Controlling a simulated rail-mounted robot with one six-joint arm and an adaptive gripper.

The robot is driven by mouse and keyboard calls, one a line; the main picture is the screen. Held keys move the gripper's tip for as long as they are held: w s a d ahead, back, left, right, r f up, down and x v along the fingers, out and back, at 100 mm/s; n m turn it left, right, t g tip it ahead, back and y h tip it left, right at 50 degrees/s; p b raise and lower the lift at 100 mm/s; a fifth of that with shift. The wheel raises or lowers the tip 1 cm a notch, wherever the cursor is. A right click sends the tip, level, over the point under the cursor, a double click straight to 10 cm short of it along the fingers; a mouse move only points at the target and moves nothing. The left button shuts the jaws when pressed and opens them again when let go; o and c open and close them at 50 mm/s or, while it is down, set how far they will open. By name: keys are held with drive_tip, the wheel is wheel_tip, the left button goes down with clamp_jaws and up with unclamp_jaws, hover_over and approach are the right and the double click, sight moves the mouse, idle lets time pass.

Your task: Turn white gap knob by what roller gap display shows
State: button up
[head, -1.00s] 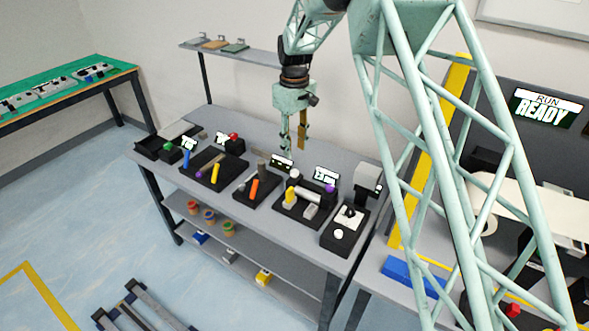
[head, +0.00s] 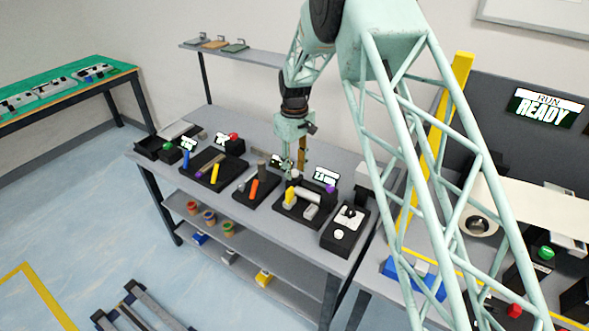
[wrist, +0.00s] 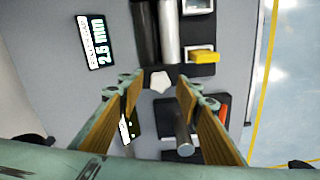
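The white gap knob (wrist: 160,82) is in the wrist view, a small pale knob at the near end of the roller unit. In the head view the white knob (head: 295,174) shows just below my gripper (head: 291,170). In the wrist view my gripper (wrist: 158,92) is open, with one tan-padded finger on each side of the knob, apart from it. Whether the fingertips are at knob height is hard to tell. The roller gap display (wrist: 97,42) is lit and appears to read 2.5 mm. It also stands behind the rollers in the head view (head: 325,177).
Two rollers (wrist: 156,30) and a yellow block (wrist: 203,57) lie beyond the knob. A grey upright post (wrist: 184,138) stands close to my right finger in the wrist view. Another small display (wrist: 126,130) is partly hidden by the left finger. Several other fixtures crowd the bench (head: 348,155).

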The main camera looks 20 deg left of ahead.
drive_tip(key=c, duration=0.8)
drive_tip(key=shift+c, duration=0.2)
drive_tip(key=shift+m, duration=0.5)
drive_tip(key=m, duration=0.3)
drive_tip(key=shift+m, duration=0.4)
drive_tip(key=m, duration=0.4)
drive_tip(key=shift+m, duration=0.4)
drive_tip(key=o, duration=0.8)
